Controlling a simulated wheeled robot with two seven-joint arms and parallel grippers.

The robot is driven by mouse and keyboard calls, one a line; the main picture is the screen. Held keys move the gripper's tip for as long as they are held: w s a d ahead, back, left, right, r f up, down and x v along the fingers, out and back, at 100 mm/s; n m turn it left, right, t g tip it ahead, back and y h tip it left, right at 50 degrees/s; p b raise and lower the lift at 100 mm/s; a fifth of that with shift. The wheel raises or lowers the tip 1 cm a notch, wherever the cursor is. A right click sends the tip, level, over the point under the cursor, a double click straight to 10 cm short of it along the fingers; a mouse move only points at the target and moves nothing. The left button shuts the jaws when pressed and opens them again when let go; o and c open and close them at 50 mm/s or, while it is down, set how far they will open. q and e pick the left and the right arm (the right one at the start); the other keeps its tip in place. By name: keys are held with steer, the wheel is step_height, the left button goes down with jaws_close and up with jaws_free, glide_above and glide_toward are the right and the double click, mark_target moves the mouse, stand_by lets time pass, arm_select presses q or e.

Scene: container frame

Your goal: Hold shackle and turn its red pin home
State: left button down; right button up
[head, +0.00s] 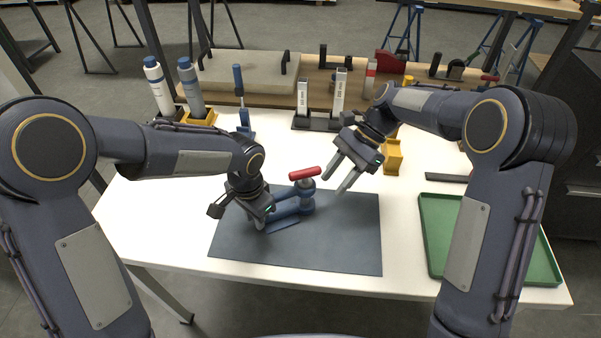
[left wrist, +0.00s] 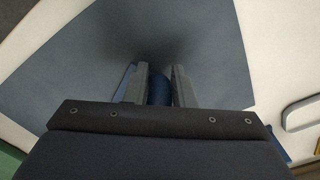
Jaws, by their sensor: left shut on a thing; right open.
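The blue shackle (head: 284,208) lies over the dark grey mat (head: 340,245) on the white table. Its red pin handle (head: 305,173) stands up at the shackle's right end. My left gripper (head: 262,222) is shut on the shackle's left part and hides some of it. In the left wrist view a blue part of the shackle (left wrist: 158,90) shows between the two fingers. My right gripper (head: 350,178) is open and empty, to the right of the red handle and apart from it.
A green tray (head: 432,235) is at the right. Two bottles (head: 158,86) in yellow holders stand at the back left. Labelled upright blocks (head: 339,92) and a yellow holder (head: 393,158) stand behind the mat. The mat's front right is clear.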

mark_target(300, 175)
steer(key=w+d+r+y, duration=0.1)
steer(key=w+d+y, duration=0.2)
steer(key=y, duration=0.7)
steer(key=x, duration=1.1)
steer(key=shift+s+a+r, duration=0.1)
steer(key=shift+a+r, duration=0.25)
steer(key=shift+a, duration=0.05)
